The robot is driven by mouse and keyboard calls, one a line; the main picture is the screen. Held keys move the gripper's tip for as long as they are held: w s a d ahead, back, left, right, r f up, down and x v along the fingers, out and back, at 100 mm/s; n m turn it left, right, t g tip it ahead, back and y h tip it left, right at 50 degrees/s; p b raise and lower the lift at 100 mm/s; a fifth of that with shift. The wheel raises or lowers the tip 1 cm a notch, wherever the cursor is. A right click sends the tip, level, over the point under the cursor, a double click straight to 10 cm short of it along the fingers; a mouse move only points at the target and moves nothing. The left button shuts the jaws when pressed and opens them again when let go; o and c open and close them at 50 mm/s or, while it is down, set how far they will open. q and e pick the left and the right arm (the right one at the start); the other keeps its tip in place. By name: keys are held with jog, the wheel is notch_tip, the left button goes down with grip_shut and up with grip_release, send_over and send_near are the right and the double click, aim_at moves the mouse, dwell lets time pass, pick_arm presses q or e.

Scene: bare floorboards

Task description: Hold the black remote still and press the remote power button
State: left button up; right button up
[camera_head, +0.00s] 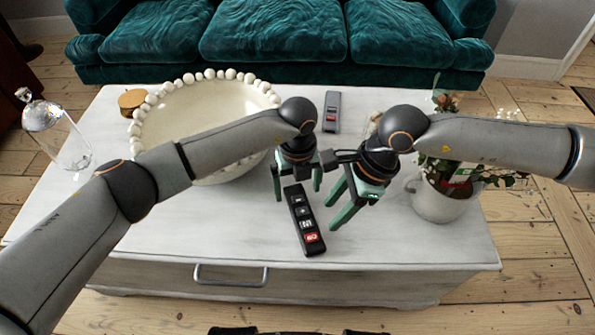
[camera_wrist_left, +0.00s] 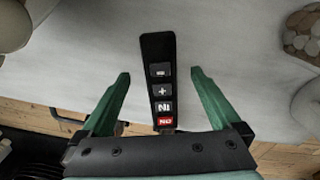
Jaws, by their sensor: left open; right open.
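The black remote (camera_head: 306,224) lies on the white table with its red button (camera_head: 311,238) at the near end. In the left wrist view the remote (camera_wrist_left: 158,60) stands upright in the picture between the open fingers, with the red button (camera_wrist_left: 165,121) close to the palm edge. My left gripper (camera_head: 297,193) is open above the remote's far end, one finger on each side, with gaps to it. My right gripper (camera_head: 345,207) is open and empty just right of the remote, its fingers pointing down and left. Whether it touches the table cannot be told.
A grey remote (camera_head: 332,108) lies at the back of the table. A large beaded bowl (camera_head: 205,100) stands left, with a glass cloche (camera_head: 62,140) beyond it. A white pot with a plant (camera_head: 440,203) stands right of my right gripper. The table's front is clear.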

aim_at(298, 198)
pick_arm(q)
jog(key=shift+f, duration=1.85)
jog(key=shift+c, duration=0.3)
grip_shut()
pick_arm(e)
grip_shut()
dwell(1.0)
